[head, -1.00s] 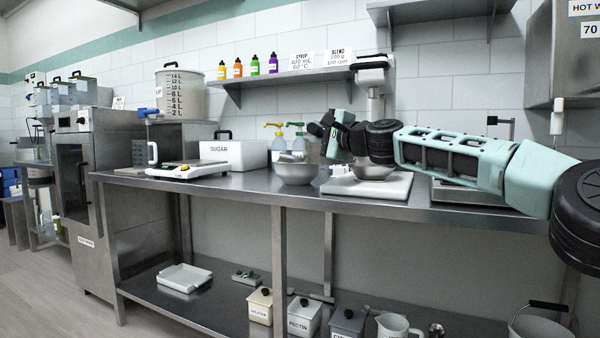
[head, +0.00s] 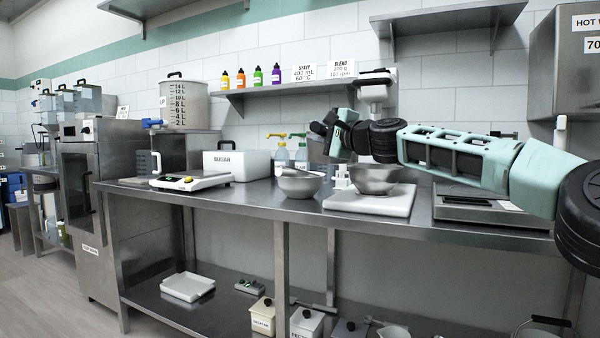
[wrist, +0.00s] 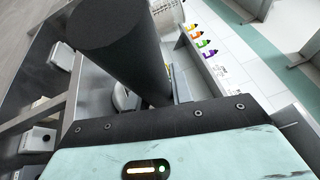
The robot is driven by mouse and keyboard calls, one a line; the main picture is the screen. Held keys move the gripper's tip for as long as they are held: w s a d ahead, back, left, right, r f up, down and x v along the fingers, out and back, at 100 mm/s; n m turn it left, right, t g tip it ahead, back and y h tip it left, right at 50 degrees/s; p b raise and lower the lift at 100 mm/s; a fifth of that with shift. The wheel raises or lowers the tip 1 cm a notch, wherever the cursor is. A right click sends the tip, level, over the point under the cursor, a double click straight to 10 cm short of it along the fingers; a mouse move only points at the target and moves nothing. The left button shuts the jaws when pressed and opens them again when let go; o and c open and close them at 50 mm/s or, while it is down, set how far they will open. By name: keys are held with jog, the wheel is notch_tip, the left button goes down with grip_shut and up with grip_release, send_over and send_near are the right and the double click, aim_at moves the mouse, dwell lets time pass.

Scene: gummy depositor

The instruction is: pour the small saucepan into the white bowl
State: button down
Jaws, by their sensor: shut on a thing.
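My gripper (head: 328,130) is at the left end of my pale green arm, raised above the counter between a steel bowl (head: 299,186) and the mixer's bowl (head: 374,180). It is shut, its tips dark and small in the head view. In the wrist view a thick dark cylinder (wrist: 115,40), which looks like the small saucepan's handle, runs up from the gripper's edge. The saucepan's body cannot be made out in either view. I cannot make out a white bowl; both bowls on the counter look like grey steel.
The steel counter (head: 245,197) holds a white scale (head: 190,181), a sugar box (head: 237,165), pump bottles (head: 281,157) and the mixer's white base (head: 370,203). A wall shelf (head: 290,88) with coloured bottles hangs above. The floor (head: 50,290) at front left is clear.

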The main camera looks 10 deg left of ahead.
aim_at(323, 129)
jog(key=shift+s+d+f+b, duration=0.1)
jog(key=shift+s+d+b, duration=0.15)
jog(key=shift+s+b, duration=0.65)
jog(key=shift+s+d+f+b, duration=0.1)
jog(key=shift+s+d+b, duration=0.15)
jog(key=shift+s+b, duration=0.55)
jog(key=s+b, duration=0.1)
jog(key=b, duration=0.1)
jog(key=s+d+b, duration=0.1)
jog(key=s+b, duration=0.1)
jog(key=shift+s+d+b, duration=0.2)
jog(key=shift+s+b, duration=0.05)
jog(key=shift+b, duration=0.05)
jog(key=shift+s+d+r, duration=0.1)
jog(key=shift+s+r, duration=0.15)
jog(key=shift+s, duration=0.05)
